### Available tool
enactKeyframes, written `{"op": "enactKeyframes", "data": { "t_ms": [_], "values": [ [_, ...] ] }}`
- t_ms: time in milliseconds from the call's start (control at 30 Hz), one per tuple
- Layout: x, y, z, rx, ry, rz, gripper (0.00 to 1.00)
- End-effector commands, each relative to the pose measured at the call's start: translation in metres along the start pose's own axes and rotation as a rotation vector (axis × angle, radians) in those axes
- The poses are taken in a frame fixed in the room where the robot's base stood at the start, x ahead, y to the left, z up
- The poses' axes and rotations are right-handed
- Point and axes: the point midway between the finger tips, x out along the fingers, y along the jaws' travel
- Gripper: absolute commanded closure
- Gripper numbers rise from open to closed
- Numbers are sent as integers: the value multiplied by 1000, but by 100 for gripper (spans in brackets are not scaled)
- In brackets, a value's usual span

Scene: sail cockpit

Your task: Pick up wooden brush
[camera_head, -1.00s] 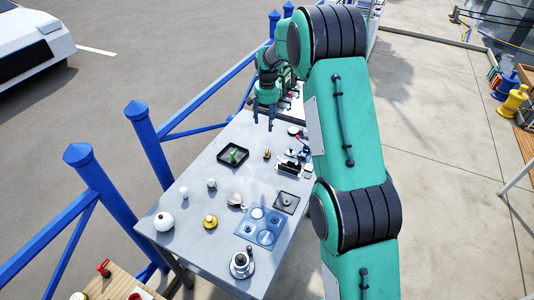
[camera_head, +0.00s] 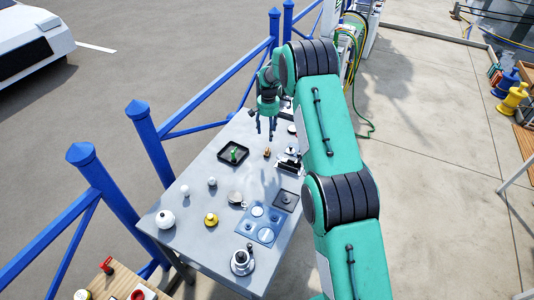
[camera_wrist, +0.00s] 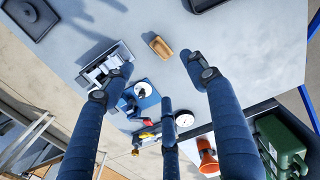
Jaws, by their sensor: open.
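The wooden brush (camera_wrist: 160,46) appears in the wrist view as a small brown block lying on the grey table. It also shows in the head view as a small brown thing (camera_head: 267,152) near the middle of the table, too small to make out in detail. My gripper (camera_head: 266,135) is over the far part of the table, with its fingers pointing down and apart. In the wrist view my gripper (camera_wrist: 160,72) has its dark blue fingers spread and empty. The brush lies just beyond the fingertips, apart from them and fully visible.
A black tray (camera_head: 233,154) with a green thing stands left of the brush. A metal device (camera_wrist: 104,68) stands near it. A blue base with a white disc (camera_wrist: 140,91) is close to the fingers. A blue plate (camera_head: 260,225) and a white pot (camera_head: 165,219) stand nearer.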

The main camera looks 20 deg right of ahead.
Motion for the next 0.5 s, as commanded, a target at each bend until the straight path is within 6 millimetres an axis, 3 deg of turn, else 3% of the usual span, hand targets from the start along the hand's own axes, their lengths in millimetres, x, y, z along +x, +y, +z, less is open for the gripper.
{"op": "enactKeyframes", "data": {
  "t_ms": [167,500],
  "values": [
    [11,0,0,0,-1,1,43],
    [59,0,1,0,-2,1,43]
  ]
}}
